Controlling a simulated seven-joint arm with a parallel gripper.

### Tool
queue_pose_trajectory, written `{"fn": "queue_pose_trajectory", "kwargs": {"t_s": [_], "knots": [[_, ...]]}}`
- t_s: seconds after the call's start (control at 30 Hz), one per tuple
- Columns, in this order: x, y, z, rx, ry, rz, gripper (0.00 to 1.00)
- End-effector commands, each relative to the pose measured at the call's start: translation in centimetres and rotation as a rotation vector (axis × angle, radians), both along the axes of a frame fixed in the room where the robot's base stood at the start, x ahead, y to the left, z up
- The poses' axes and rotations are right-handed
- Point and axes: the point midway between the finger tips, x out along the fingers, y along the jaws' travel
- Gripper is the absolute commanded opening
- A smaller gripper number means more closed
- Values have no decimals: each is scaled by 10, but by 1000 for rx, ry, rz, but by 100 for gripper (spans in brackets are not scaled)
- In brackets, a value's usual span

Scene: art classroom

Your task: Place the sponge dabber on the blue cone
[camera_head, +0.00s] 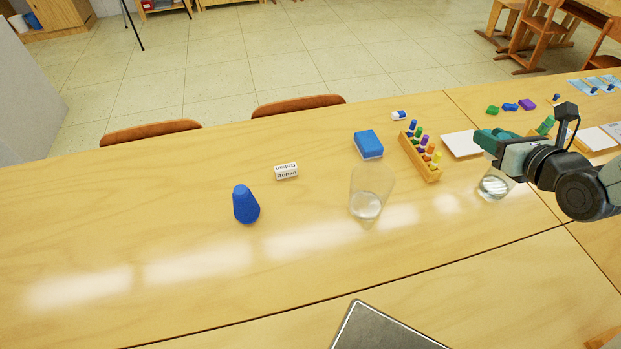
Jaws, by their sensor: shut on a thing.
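The blue cone (245,205) stands upright on the light wood table, left of the middle, with its narrow top bare. My gripper (487,142) is at the right, above the table and far from the cone. It is shut on a small teal-green thing at its tip, seemingly the sponge dabber; its shape is hard to make out and partly hidden by the gripper.
A clear glass (371,192) stands between cone and gripper. A glass jar (494,186) is below my gripper. A blue block (368,144), a wooden rack (423,163) of coloured pegs and a white-and-black eraser (286,171) lie nearby. The table around the cone is clear.

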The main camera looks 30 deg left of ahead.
Motion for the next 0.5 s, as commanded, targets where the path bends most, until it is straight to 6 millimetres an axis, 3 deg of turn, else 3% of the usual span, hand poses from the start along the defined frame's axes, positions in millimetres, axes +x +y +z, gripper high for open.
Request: {"fn": "queue_pose_trajectory", "kwargs": {"t_s": [0.23,0.5], "knots": [[0,2,38,-2,-2,3,6],[-4,67,34,1,0,139,6]]}}
